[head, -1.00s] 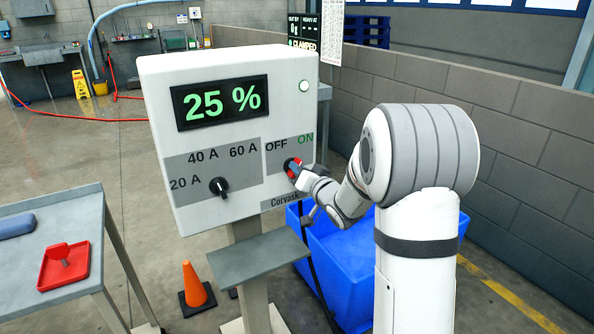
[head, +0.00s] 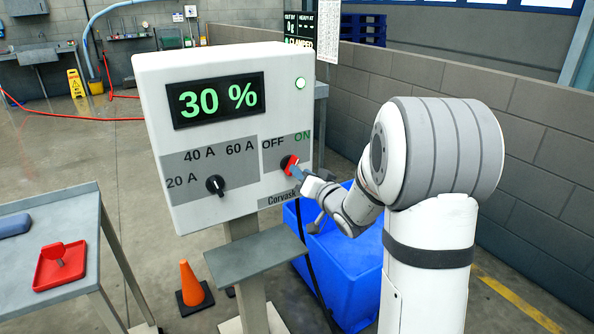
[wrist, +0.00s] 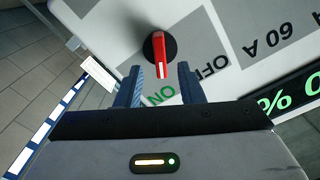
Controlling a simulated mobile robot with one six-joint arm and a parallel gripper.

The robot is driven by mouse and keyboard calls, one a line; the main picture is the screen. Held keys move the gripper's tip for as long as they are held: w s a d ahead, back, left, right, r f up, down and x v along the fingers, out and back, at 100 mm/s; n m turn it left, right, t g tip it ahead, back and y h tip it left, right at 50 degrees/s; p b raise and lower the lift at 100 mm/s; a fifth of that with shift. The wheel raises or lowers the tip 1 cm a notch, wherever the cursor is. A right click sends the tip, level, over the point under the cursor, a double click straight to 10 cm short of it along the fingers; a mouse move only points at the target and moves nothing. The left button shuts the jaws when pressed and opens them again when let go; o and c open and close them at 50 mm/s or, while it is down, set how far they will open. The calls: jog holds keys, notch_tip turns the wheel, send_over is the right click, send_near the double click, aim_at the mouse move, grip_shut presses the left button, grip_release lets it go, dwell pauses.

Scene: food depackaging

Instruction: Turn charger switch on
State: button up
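The charger box (head: 205,140) stands upright on a post, with a green "30 %" display (head: 216,99) and a lit green lamp (head: 299,83). Its red switch (head: 289,163) sits below the OFF and ON labels. In the wrist view the red switch (wrist: 160,55) has its white line directed toward the ON label (wrist: 162,95). My gripper (wrist: 160,84) is open and empty, its two blue fingers apart with the switch just beyond their tips. In the head view my gripper (head: 300,176) is just in front of the switch, its fingers small and partly hidden.
A black amperage knob (head: 215,185) is left of the switch. A grey shelf (head: 255,255) juts out below the box. A blue bin (head: 345,265) stands behind my arm. An orange cone (head: 194,284) is on the floor. A side table (head: 20,295) holds a red tray (head: 60,266).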

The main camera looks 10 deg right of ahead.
jog(key=v, duration=0.4)
jog(key=s+a+r+n+g+h+p, duration=0.1)
jog(key=s+g, duration=0.6)
jog(key=s, duration=0.8)
jog(key=s+a+r+n+g+h+p, duration=0.1)
jog(key=s+g+h+p, duration=0.3)
jog(key=s, duration=1.1)
jog(key=a+g+p, duration=0.1)
jog(key=g+p, duration=0.1)
jog(key=g, duration=0.1)
jog(key=shift+s+a+n+g+h, duration=0.25)
jog(key=shift+n+g+h, duration=0.05)
jog(key=shift+r, duration=0.1)
